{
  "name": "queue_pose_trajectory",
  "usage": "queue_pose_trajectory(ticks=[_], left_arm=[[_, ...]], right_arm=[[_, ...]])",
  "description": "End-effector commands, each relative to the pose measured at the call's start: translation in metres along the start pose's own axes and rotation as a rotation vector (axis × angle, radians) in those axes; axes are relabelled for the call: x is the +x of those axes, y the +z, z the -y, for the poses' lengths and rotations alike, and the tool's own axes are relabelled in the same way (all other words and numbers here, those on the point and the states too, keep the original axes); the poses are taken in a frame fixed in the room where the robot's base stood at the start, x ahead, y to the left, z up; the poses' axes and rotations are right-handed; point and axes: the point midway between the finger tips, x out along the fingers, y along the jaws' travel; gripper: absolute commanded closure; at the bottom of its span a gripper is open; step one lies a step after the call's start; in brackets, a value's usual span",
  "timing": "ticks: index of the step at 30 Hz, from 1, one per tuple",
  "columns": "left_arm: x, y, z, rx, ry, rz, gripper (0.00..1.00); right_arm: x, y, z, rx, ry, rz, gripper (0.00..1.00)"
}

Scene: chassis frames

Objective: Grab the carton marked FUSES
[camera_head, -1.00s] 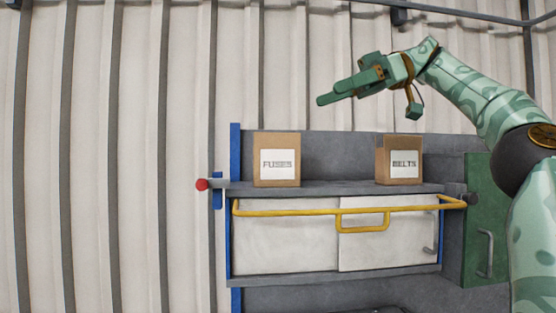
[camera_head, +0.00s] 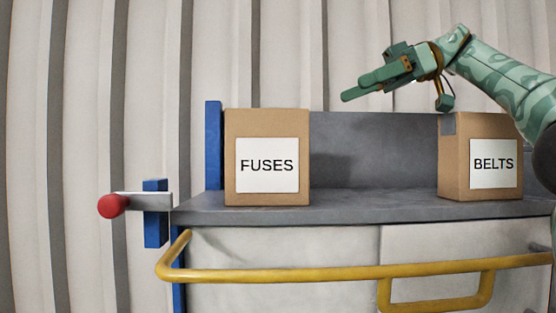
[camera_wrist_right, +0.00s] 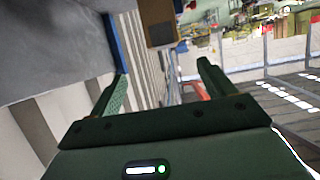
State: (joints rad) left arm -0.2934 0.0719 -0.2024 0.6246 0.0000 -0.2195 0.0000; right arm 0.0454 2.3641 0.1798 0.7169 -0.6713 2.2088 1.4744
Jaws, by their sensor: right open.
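The FUSES carton (camera_head: 267,120) is a brown box with a white label. It stands upright on the left part of the grey shelf (camera_head: 350,203) in the head view. My right gripper (camera_head: 348,94) is above the shelf, to the right of the FUSES carton and apart from it, pointing left. In the right wrist view its two fingers (camera_wrist_right: 162,76) are spread with nothing held between them. Part of a brown carton (camera_wrist_right: 157,14) shows at the top there; its label is hidden, so I cannot tell which one. My left gripper is out of view.
The BELTS carton (camera_head: 452,165) stands at the shelf's right, below my right arm. A yellow rail (camera_head: 300,273) runs along the front below the shelf. A red knob (camera_head: 112,206) sticks out at the left, near a blue post (camera_head: 214,145). The shelf between the cartons is clear.

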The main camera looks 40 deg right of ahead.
Motion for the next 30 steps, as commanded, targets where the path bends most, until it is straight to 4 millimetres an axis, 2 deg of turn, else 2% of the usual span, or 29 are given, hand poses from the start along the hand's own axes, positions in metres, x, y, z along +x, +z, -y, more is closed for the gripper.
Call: queue_pose_trajectory(ticks=[5,9,12,21,27,30], left_arm=[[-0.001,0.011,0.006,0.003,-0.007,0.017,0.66],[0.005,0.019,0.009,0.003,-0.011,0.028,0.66],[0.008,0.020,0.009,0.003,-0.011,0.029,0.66],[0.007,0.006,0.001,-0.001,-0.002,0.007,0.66],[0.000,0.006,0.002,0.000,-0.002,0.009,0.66],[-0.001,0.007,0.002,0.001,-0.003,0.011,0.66]], right_arm=[[0.027,0.000,0.002,-0.003,-0.005,-0.001,0.18],[0.066,0.002,0.001,-0.001,-0.004,0.002,0.18],[0.087,0.002,0.000,0.000,-0.003,0.001,0.18],[0.117,0.000,-0.001,0.000,-0.002,0.000,0.18],[0.149,0.001,-0.004,0.001,-0.003,0.000,0.18],[0.158,0.001,-0.005,0.000,-0.001,-0.001,0.18]])
